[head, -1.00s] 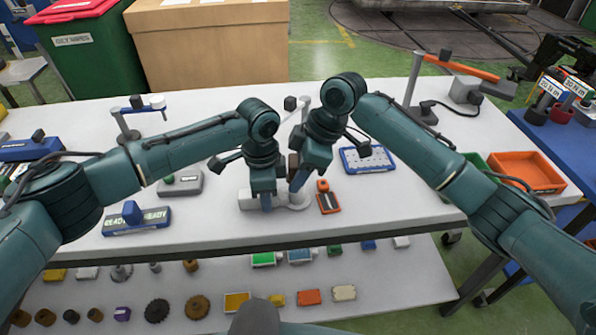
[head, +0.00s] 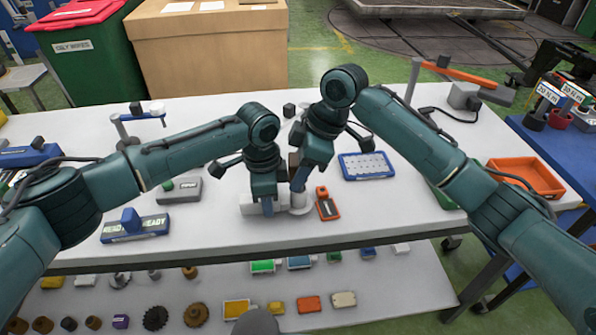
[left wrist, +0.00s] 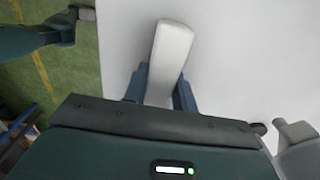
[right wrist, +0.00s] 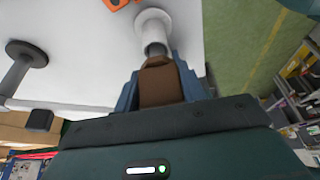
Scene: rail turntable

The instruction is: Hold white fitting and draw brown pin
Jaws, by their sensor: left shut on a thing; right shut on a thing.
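The white fitting (head: 248,204) lies on the white bench, with a round flanged end at its right. My left gripper (head: 268,207) is shut on its bar; the left wrist view shows the white bar (left wrist: 171,52) between the fingers (left wrist: 160,88). My right gripper (head: 298,183) is above the flanged end, shut on the brown pin (head: 293,165). In the right wrist view, the brown pin (right wrist: 160,86) is between the fingers (right wrist: 158,85), its end at the mouth of the fitting's white tube (right wrist: 155,36). I cannot tell how much pin is inside the tube.
An orange-and-black device (head: 327,206) lies close right of the fitting. A blue tray (head: 367,166) is behind it. A grey box (head: 178,191) and a blue sign block (head: 135,228) stand left. An orange bin (head: 525,177) is far right. Bare bench lies in front.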

